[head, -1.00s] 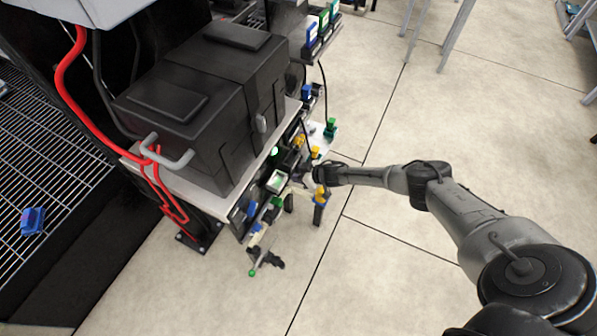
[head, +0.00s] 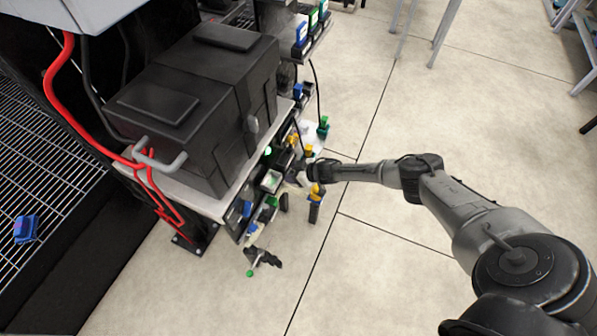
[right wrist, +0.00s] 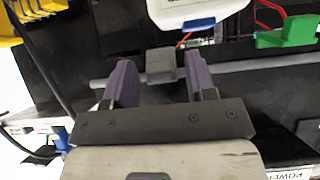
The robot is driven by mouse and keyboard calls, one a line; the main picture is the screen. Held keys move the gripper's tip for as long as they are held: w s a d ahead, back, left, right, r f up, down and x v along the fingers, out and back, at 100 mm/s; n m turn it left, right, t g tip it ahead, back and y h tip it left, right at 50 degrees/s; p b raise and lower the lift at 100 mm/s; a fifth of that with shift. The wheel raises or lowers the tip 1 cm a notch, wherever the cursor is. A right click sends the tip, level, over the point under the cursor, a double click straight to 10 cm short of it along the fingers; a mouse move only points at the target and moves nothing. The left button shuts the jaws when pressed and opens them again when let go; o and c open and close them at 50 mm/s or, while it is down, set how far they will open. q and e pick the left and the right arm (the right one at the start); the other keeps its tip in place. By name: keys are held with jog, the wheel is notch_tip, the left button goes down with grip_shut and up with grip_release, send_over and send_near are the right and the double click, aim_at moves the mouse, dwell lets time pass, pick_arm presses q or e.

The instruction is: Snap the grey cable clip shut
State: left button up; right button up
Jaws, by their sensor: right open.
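The grey cable clip (right wrist: 162,66) is a small block on a grey horizontal cable (right wrist: 245,67) in the right wrist view. My right gripper (right wrist: 160,84) is open, with one purple finger on each side of the clip. The fingers look apart from it, with a gap at each side. I cannot tell whether the clip's latch is up or down. In the head view my right gripper (head: 304,174) is at the side of the equipment bench, small and partly hidden by its wrist; the clip cannot be made out there. My left gripper is not in view.
A white-and-blue device (right wrist: 195,15) and a green connector (right wrist: 288,33) are just above the cable. Yellow parts (right wrist: 38,8) sit at upper left. In the head view, a black case (head: 200,105) stands on the bench, with red cables (head: 75,115) at left.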

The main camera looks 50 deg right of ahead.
jog(key=shift+s+d+r+p, duration=0.15)
jog(key=shift+s+r+p, duration=0.15)
jog(key=shift+r, duration=0.05)
jog(key=p+v, duration=0.5)
jog(key=v, duration=0.7)
jog(key=shift+s+p, duration=0.3)
jog(key=shift+s, duration=0.05)
jog(key=shift+d+r, duration=0.1)
jog(key=shift+r, duration=0.05)
